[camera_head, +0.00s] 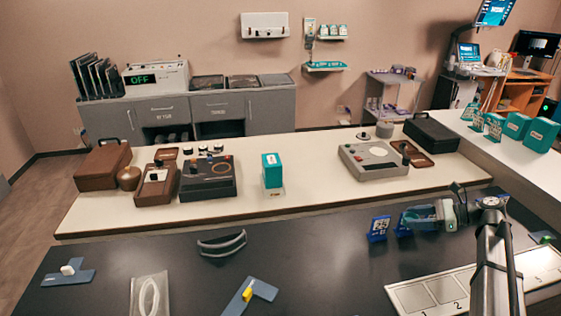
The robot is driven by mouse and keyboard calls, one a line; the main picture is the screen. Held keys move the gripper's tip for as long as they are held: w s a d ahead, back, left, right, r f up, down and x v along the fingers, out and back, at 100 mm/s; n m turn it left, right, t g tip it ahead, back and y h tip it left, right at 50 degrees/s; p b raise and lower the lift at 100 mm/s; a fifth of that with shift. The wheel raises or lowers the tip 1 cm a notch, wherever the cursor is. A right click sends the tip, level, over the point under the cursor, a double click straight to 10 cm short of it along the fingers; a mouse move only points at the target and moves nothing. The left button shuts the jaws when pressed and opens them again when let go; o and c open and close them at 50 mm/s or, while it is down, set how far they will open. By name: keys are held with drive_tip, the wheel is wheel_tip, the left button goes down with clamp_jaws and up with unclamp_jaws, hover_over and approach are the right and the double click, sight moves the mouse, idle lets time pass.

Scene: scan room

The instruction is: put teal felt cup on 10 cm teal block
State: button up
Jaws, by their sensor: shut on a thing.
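My gripper (436,213) is at the right over the dark counter, pointing left. It is shut on a small teal thing (417,216), which looks like the teal felt cup; its shape is partly hidden by the fingers. A teal block (272,168) with a pale label stands upright on a small pale base on the cream table, near the middle of the view. It looks like the 10 cm teal block, though I cannot read its size. The gripper is well to the right of this block and apart from it.
Blue card stands (378,229) are just left of my gripper. A grey curved band (222,243) lies on the dark counter. A dark console (207,178) is left of the block, a grey device (374,160) right of it. A numbered tray (438,290) is in front.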

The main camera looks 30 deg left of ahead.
drive_tip(key=s+a+r+n+g+h, duration=0.1)
drive_tip(key=s+a+r+n+g, duration=0.2)
drive_tip(key=a, duration=1.1)
drive_tip(key=s+a+r+n+g+h, duration=0.1)
drive_tip(key=s+a+r, duration=0.35)
drive_tip(key=a, duration=0.95)
drive_tip(key=s+a+r+n+g+h, duration=0.15)
drive_tip(key=a+r, duration=0.25)
drive_tip(key=a, duration=1)
wheel_tip(320, 180, up, 4)
drive_tip(key=m+t+y, duration=0.3)
drive_tip(key=m+t, duration=0.1)
hover_over(275, 160)
drive_tip(key=shift+w+f, duration=0.1)
drive_tip(key=shift+f, duration=4.8)
drive_tip(key=shift+f, duration=0.1)
drive_tip(key=o, duration=1)
drive_tip(key=v, duration=1.2)
